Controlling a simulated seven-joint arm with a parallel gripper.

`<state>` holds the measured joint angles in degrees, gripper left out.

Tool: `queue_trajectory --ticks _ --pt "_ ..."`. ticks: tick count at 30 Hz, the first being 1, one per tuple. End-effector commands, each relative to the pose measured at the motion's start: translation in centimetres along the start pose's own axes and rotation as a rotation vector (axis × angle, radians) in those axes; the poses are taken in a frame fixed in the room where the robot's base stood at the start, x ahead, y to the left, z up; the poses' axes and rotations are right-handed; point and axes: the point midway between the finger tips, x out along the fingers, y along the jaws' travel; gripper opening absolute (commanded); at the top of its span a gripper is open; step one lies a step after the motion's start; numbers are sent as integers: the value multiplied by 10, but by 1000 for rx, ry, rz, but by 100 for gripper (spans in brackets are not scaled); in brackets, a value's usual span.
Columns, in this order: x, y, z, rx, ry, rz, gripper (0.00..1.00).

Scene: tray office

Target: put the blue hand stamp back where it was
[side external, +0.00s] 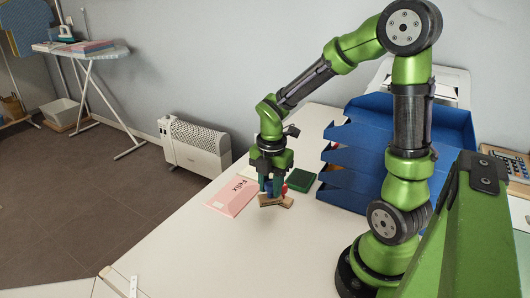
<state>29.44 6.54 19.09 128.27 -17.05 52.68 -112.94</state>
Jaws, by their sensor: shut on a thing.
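My gripper (272,190) points down over the table and is shut on the blue hand stamp (268,187). Only a little of the stamp's blue part shows between the fingers. A light wooden block (276,202) shows right below the fingertips. A small red part (284,189) shows just to the right of the fingers. At this size I cannot tell whether the wooden block belongs to the blue stamp or to the red thing, or whether it touches the table.
A pink envelope or folder (231,196) with writing lies left of my gripper. A dark green pad (301,180) lies to the right. Blue stacked trays (350,170) stand further right. A calculator (517,168) lies at the far right. The table's front (220,255) is clear.

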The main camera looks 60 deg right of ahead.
Motion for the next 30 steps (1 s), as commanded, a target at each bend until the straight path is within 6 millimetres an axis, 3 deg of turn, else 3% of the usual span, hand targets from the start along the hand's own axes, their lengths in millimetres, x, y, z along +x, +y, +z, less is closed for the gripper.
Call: queue_trajectory --ticks 13,26,27,30 --pt "58 -1 -1 0 3 -6 11" --pt "65 -1 0 1 1 -2 11" --pt "66 -1 0 2 1 -2 34" --pt "65 -1 0 2 1 -2 49"
